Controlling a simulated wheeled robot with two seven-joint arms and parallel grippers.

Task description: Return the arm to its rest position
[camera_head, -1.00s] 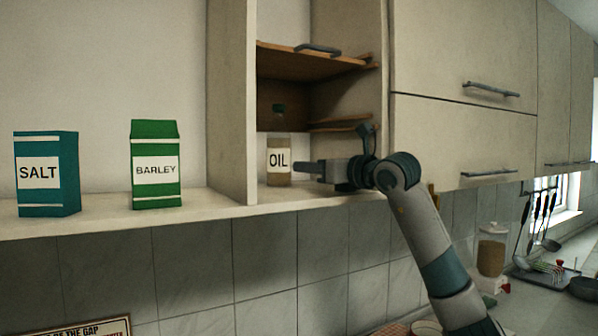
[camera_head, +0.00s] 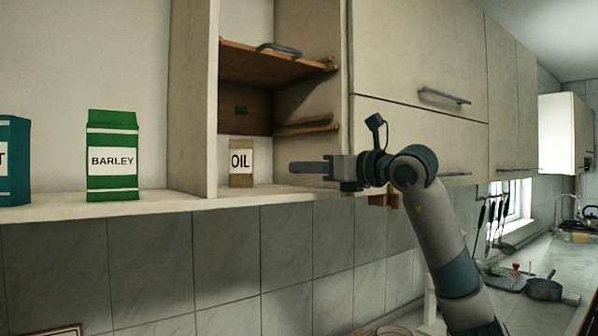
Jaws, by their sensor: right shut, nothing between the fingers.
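My right gripper (camera_head: 303,167) points left in front of the cupboard's right side. Its fingers are shut and empty, with a clear gap between their tips and the bottle. My right arm reaches up from the lower right. My left gripper is not in view.
A green barley box (camera_head: 112,155) and a partly cut-off teal box (camera_head: 14,160) stand on the shelf (camera_head: 70,208) at left. Closed cupboard doors (camera_head: 425,60) are behind and above my arm. A pan (camera_head: 543,289) sits on the counter at lower right.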

